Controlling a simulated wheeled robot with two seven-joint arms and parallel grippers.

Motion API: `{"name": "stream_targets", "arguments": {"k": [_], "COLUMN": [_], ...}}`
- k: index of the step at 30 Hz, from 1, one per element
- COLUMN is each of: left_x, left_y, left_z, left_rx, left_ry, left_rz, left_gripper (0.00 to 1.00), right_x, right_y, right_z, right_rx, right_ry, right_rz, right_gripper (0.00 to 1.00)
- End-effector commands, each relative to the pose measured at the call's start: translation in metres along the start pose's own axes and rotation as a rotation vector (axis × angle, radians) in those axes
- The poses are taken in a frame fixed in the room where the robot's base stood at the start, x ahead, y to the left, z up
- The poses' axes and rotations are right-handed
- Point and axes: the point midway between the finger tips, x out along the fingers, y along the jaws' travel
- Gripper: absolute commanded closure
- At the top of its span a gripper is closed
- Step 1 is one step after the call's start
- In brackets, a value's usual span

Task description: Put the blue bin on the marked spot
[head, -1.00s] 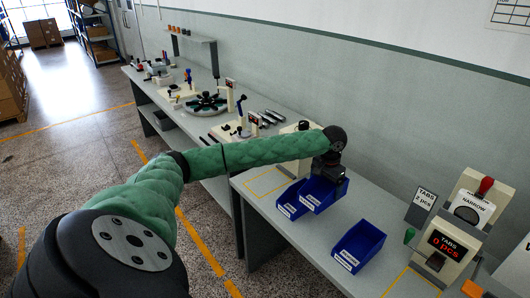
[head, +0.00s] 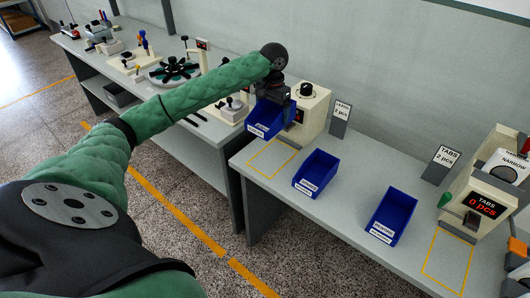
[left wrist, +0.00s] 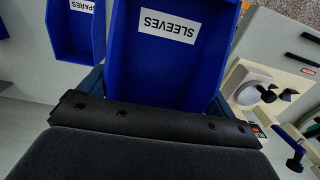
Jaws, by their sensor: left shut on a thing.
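My left gripper (head: 280,92) is shut on a blue bin (head: 266,124) in front of a cream machine. In the left wrist view the same bin (left wrist: 160,70), labelled SLEEVES, hangs from the dark gripper (left wrist: 155,122). The bin appears tilted and above the table, over the back part of a yellow outlined spot (head: 259,172). The bin hides part of the outline's back. A second yellow outline (head: 428,272) lies before the TABS machine, with nothing standing in it. My right gripper is not in view.
Two more blue bins stand on the grey table, one (head: 316,172) right of the near outline and one (head: 391,216) farther right. The cream machine (head: 312,112) stands behind the held bin. The TABS machine (head: 480,205) is at the right. Bare table lies between the bins.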

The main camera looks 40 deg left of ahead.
Motion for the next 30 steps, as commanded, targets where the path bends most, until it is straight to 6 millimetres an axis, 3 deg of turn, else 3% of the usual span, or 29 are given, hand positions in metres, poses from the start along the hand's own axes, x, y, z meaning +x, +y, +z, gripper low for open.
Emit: {"name": "stream_targets", "arguments": {"k": [5, 21, 30], "left_x": [0.01, 0.12, 0.145], "left_y": [-0.002, -0.002, -0.002], "left_z": [0.003, 0.004, 0.004], "left_rx": [0.002, 0.004, 0.003], "left_ry": [-0.003, -0.004, -0.001], "left_rz": [-0.001, -0.001, -0.001], "left_gripper": [0.33, 0.33, 0.33], "right_x": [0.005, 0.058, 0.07], "right_y": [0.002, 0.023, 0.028], "right_z": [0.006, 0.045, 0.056], "right_rx": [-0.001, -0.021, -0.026], "right_ry": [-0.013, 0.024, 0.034], "right_rz": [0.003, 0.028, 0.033], "right_gripper": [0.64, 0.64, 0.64]}}
